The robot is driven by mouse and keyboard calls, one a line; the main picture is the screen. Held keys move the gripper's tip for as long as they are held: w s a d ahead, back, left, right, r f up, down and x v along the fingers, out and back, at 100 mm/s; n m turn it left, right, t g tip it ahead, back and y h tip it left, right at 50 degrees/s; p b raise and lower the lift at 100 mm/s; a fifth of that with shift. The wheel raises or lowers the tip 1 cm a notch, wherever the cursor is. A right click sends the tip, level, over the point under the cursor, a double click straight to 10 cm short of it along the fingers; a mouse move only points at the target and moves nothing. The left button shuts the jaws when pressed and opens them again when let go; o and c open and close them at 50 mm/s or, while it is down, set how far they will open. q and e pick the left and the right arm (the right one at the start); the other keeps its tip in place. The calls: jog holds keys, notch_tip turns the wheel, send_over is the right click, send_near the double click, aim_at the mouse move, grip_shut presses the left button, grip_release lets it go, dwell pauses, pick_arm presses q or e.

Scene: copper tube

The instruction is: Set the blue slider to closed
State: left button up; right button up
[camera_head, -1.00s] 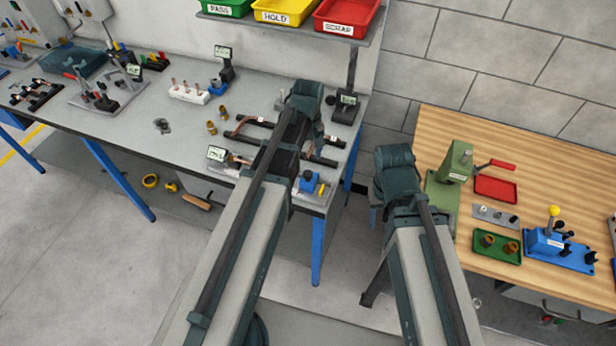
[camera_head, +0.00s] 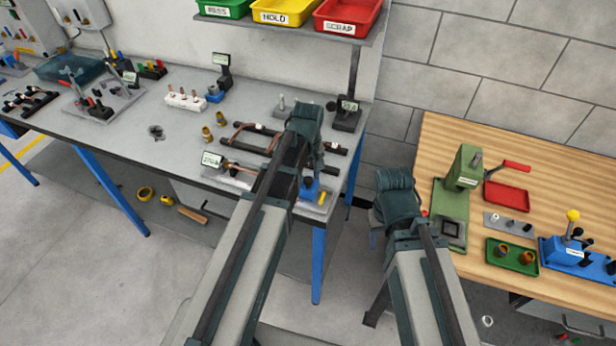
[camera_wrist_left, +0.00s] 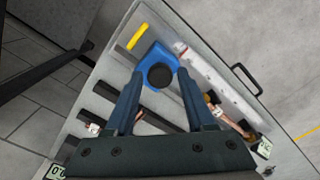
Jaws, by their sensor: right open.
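The blue slider (camera_head: 311,192) is at the front right end of the grey bench, beside a small yellow piece. In the left wrist view, the blue part (camera_wrist_left: 158,52) has a round black top or opening (camera_wrist_left: 160,76). My left gripper (camera_wrist_left: 160,80) is open, its two fingers apart on either side of the blue part. I cannot tell whether they touch it. In the head view, my left gripper (camera_head: 311,176) is low over the slider, partly hidden by my arm. My right arm is near the wooden table, with its fingers hidden.
Dark rails (camera_head: 253,151) with copper tubes lie behind and left of the slider. A small display (camera_head: 212,160) stands to the left. A dark stand (camera_head: 347,113) is at the back right. A green press (camera_head: 462,170) stands on the wooden table.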

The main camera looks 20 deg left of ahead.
pick_arm(q)
grip_shut()
dwell(1.1)
